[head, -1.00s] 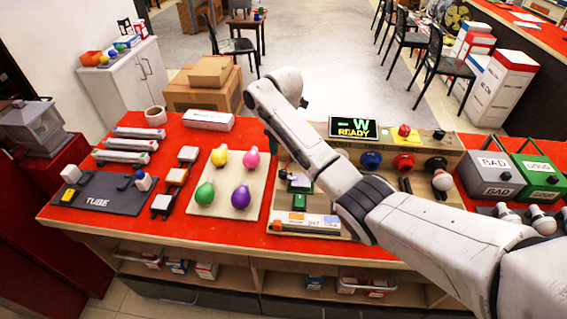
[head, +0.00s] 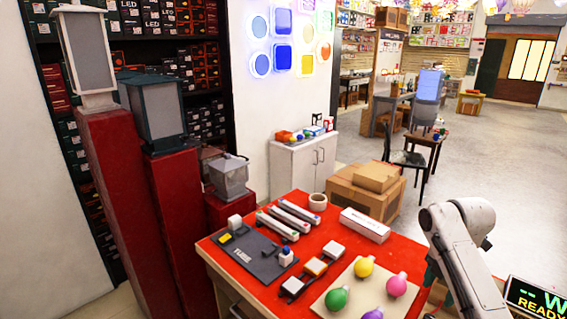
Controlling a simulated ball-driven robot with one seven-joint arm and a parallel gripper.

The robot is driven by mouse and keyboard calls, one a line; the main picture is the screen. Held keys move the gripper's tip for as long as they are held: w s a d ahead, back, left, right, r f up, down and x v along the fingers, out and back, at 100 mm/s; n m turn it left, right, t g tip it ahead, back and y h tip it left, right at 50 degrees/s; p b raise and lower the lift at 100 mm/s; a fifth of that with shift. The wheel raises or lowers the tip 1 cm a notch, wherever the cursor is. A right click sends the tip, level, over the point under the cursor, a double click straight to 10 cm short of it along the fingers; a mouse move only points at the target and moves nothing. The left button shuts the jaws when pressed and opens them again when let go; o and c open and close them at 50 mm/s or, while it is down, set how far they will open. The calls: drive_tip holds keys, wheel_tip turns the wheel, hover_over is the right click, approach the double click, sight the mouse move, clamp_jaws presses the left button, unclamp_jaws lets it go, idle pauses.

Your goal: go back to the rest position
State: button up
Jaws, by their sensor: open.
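My arm shows at the lower right of the head view, in front of the red-topped counter (head: 217,256). Its white upper links stand over the right part of the counter. My gripper is not clearly visible; the arm's end runs down behind the links and out of the picture. Colored bulbs, a green one (head: 337,299), a yellow one (head: 364,266) and a pink one (head: 396,285), sit on a beige board (head: 346,282) left of my arm. A display reading "READY" (head: 538,300) is cut off at the right edge.
A dark TUBE tray (head: 262,262), several tubes (head: 298,211), a white box (head: 364,225) and a tape roll (head: 317,201) lie on the counter. Red pedestals (head: 122,200) with lanterns stand at left. Cardboard boxes (head: 362,192) stand behind; open floor lies beyond.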

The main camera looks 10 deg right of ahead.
drive_tip(key=s+a+f+m, duration=0.1)
drive_tip(key=a+f+m, duration=0.1)
drive_tip(key=a, duration=0.3)
drive_tip(key=s+a+f+m+t+y, duration=0.1)
drive_tip(key=s+a+f+m, duration=0.1)
drive_tip(key=a, duration=0.3)
drive_tip(key=s+a+f+m+t, duration=0.1)
drive_tip(key=s+a+f+m, duration=0.1)
drive_tip(key=a+f+m, duration=0.1)
drive_tip(key=shift+a+f, duration=0.25)
drive_tip(key=shift+a, duration=0.2)
drive_tip(key=shift+a+f, duration=0.2)
drive_tip(key=shift+a, duration=0.25)
drive_tip(key=s+a+m, duration=0.1)
drive_tip(key=s+a+f+m, duration=0.1)
drive_tip(key=s, duration=0.1)
drive_tip(key=s+a+m+t, duration=0.1)
drive_tip(key=shift+s+a+f+m, duration=0.2)
drive_tip(key=shift+s+f+m, duration=0.05)
drive_tip(key=shift+f+m, duration=0.15)
drive_tip(key=s+r+m+t+h, duration=0.1)
drive_tip(key=s+r+m+t, duration=0.1)
drive_tip(key=s+m, duration=1.1)
drive_tip(key=s+d+f+n+g, duration=0.1)
drive_tip(key=s+f+g, duration=0.3)
drive_tip(key=s, duration=0.9)
wheel_tip(320, 180, down, 2)
drive_tip(key=shift+f+n, duration=0.1)
drive_tip(key=shift+n, duration=0.5)
